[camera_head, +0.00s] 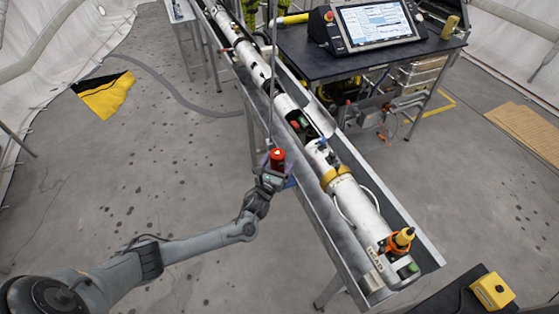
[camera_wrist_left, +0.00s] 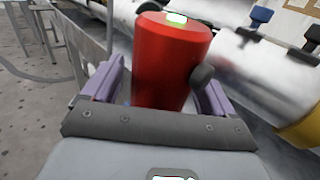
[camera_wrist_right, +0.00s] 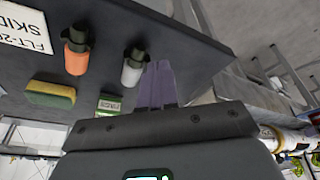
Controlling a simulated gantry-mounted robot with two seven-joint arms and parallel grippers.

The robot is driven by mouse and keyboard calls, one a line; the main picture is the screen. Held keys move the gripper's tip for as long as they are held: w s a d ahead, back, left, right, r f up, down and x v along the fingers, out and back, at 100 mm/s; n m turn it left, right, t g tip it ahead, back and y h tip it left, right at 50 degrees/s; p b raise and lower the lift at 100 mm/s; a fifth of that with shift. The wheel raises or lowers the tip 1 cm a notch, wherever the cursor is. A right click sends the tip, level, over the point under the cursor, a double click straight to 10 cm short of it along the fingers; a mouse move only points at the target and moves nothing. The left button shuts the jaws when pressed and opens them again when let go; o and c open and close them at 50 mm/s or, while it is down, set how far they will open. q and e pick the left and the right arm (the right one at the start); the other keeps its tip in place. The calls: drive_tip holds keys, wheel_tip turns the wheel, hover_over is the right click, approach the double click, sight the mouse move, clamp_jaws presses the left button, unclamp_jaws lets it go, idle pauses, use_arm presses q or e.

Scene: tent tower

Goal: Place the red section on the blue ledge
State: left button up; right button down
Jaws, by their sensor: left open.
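The red section (camera_head: 278,158) is a short upright red cylinder with a light green patch on top, at the near side of the long metal trough. It fills the middle of the left wrist view (camera_wrist_left: 170,62). My left gripper (camera_head: 273,170) is open, with its purple fingers on either side of the red section; I cannot tell whether they touch it. A small blue patch (camera_head: 291,183), seemingly the blue ledge, shows beside the gripper at the trough's edge; most of it is hidden. My right gripper (camera_wrist_right: 157,86) is shut and empty, its purple fingers together.
The trough (camera_head: 318,220) holds a long white tube assembly (camera_head: 357,207) with yellow and orange fittings. A dark bench with a screen (camera_head: 376,24) stands behind. A dark panel with an orange bottle (camera_wrist_right: 76,55) and a white bottle (camera_wrist_right: 133,68) is near my right gripper.

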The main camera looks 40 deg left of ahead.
use_arm(q)
drive_tip(key=p+v, duration=0.1)
drive_tip(key=v, duration=1)
use_arm(e)
drive_tip(key=shift+r, duration=0.75)
use_arm(q)
drive_tip(key=s+d+f+n+g+h, duration=0.4)
drive_tip(key=s+d+n+g, duration=0.35)
drive_tip(key=d+n, duration=0.65)
use_arm(e)
drive_tip(key=shift+s, duration=0.1)
use_arm(q)
drive_tip(key=s+r+n+g+h, duration=0.1)
drive_tip(key=s+r+n+g, duration=0.2)
drive_tip(key=s+n, duration=0.5)
drive_tip(key=s+r+n+g+h, duration=0.1)
drive_tip(key=s+r+n+g, duration=0.2)
drive_tip(key=s+n, duration=0.5)
drive_tip(key=shift+s+d, duration=0.35)
drive_tip(key=shift+d, duration=0.05)
drive_tip(key=shift+r, duration=0.1)
wheel_tip(320, 180, up, 22)
drive_tip(key=p, duration=2.3)
drive_tip(key=shift+r, duration=0.25)
use_arm(e)
wheel_tip(320, 180, up, 23)
drive_tip(key=shift+f, duration=0.2)
